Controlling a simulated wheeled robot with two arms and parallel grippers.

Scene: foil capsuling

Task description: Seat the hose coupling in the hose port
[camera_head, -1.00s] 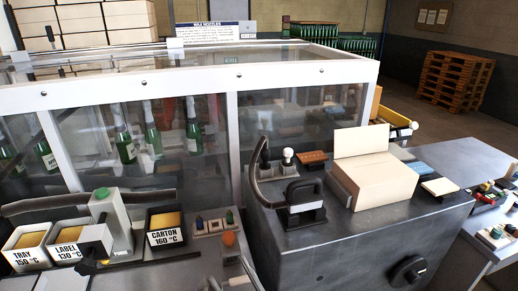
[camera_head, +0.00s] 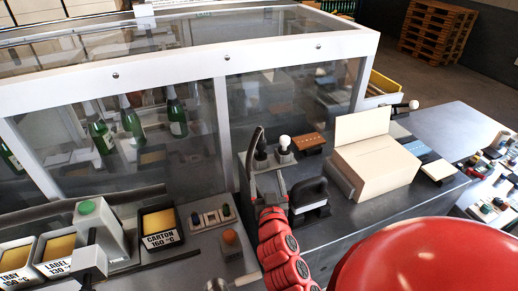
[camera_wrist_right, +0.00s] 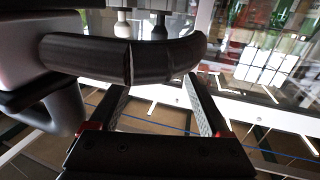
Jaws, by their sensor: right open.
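A dark curved hose (camera_head: 250,150) rises from the grey machine top, beside the clear guard. I cannot make out its coupling end or the hose port for certain. My right gripper (camera_head: 268,184) is at the lower part of this hose, left of a black loop handle (camera_head: 308,192), and covers part of the hose. In the right wrist view a thick dark hose (camera_wrist_right: 100,58) crosses just past the fingertips of my right gripper (camera_wrist_right: 158,85). Its fingers are spread, with a clear gap between them. My left gripper is out of view.
A white-knobbed lever (camera_head: 284,148) and a carton (camera_head: 378,165) stand right of the hose. The clear guard's white frame (camera_head: 222,130) is close on the left. Heater boxes (camera_head: 160,228) and an orange button (camera_head: 230,237) are at the lower left.

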